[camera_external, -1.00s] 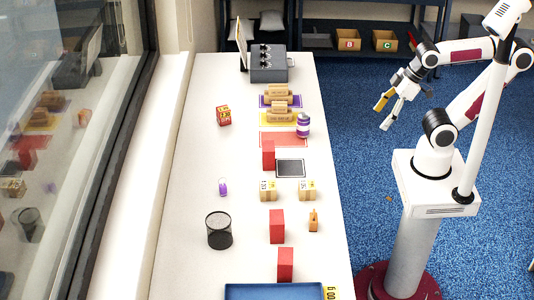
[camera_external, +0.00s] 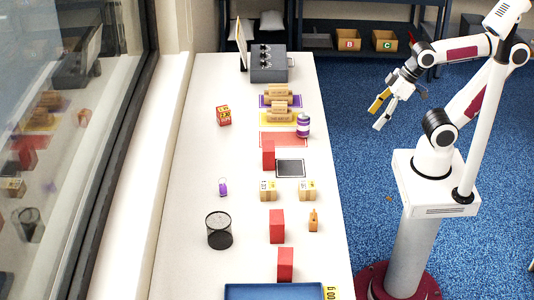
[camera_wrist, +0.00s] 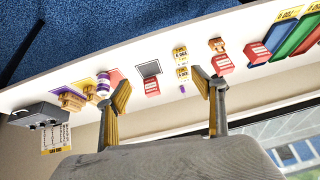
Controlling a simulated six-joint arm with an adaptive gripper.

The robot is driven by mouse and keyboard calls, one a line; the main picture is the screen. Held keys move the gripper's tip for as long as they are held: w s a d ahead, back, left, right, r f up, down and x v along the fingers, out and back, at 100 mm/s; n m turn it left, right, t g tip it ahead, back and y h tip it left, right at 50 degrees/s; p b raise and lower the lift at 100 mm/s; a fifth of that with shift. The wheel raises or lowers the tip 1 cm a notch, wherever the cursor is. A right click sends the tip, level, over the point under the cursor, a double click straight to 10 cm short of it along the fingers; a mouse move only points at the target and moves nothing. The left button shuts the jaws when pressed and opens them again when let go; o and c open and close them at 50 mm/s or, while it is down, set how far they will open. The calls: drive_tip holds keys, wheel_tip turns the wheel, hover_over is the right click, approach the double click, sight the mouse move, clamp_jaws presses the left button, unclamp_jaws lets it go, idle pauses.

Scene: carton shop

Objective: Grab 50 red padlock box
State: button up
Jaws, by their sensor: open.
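Three plain red boxes stand on the white table in the external view: one (camera_external: 268,155) beside the dark square pad, one (camera_external: 277,227) further forward, and one (camera_external: 285,264) near the blue tray. They also show in the wrist view, a first (camera_wrist: 152,88), a second (camera_wrist: 222,65) and a third (camera_wrist: 257,55), with white labels too small to read. I cannot tell which is the 50 red padlock box. My gripper (camera_external: 379,114) is open and empty, off the table's right side above the blue floor. Its spread fingers (camera_wrist: 164,90) show in the wrist view, away from the boxes.
A blue tray (camera_external: 240,292) lies at the table's front. A black mesh cup (camera_external: 219,232), a purple padlock (camera_external: 223,188), small cartons (camera_external: 268,191), a purple-white can (camera_external: 303,126) and a grey machine (camera_external: 268,64) stand around. The table's left strip is mostly clear.

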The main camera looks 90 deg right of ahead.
drive_tip(key=w+a+r+m+t+y, duration=0.35)
drive_tip(key=w+a+m, duration=0.45)
drive_tip(key=w+a, duration=0.9)
drive_tip(key=m+t+h, duration=0.2)
drive_tip(key=m+t, duration=0.3)
drive_tip(key=m, duration=1.4)
hover_over(285, 256)
drive_tip(key=d, duration=0.5)
wheel_tip(285, 256, down, 12)
drive_tip(key=s+a+f+m+t+h, duration=0.1)
drive_tip(key=s+f+m, duration=0.1)
drive_tip(key=f+m, duration=0.1)
drive_tip(key=s+a+f+m+t+h, duration=0.1)
drive_tip(key=s+a+f+m, duration=0.1)
drive_tip(key=s+f+m, duration=0.1)
drive_tip(key=s+a+f+m+t+h, duration=0.1)
drive_tip(key=s+a+f+m, duration=0.1)
drive_tip(key=f, duration=0.3)
drive_tip(key=shift+s+f+m, duration=0.2)
drive_tip(key=shift+s+m, duration=0.3)
drive_tip(key=shift+w, duration=0.1)
drive_tip(key=shift+w, duration=1.25)
drive_tip(key=shift+w+r, duration=0.1)
drive_tip(key=shift+w, duration=2.5)
